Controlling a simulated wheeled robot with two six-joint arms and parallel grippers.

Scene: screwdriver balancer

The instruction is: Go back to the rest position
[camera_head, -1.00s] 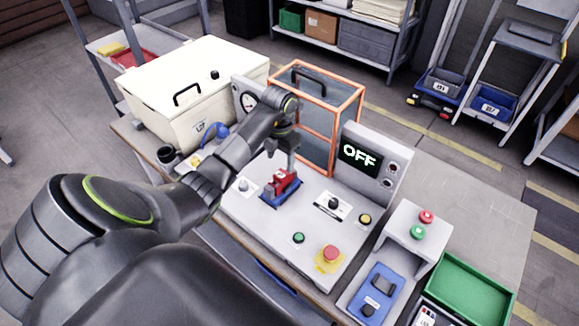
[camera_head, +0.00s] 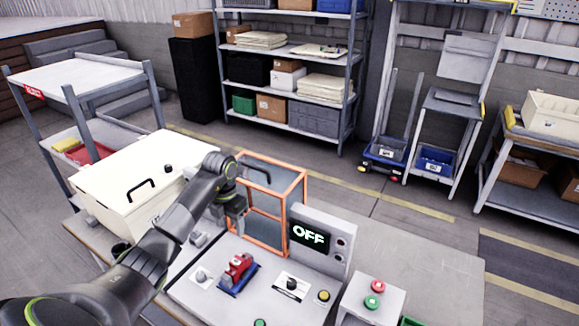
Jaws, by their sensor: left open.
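My left gripper (camera_head: 238,226) is open and empty. It points down above the grey control panel (camera_head: 218,308), in front of the orange-framed guard box. The red part (camera_head: 238,268) sits on a blue base (camera_head: 235,286) on the panel, below and apart from the gripper. The display (camera_head: 309,236) reads OFF. My right gripper is not in view.
The cream lidded box (camera_head: 122,208) stands left of my left arm. The orange-framed guard box (camera_head: 289,193) stands behind the gripper. A grey stand with red and green buttons (camera_head: 351,308) is at the right. The bench's right side is clear.

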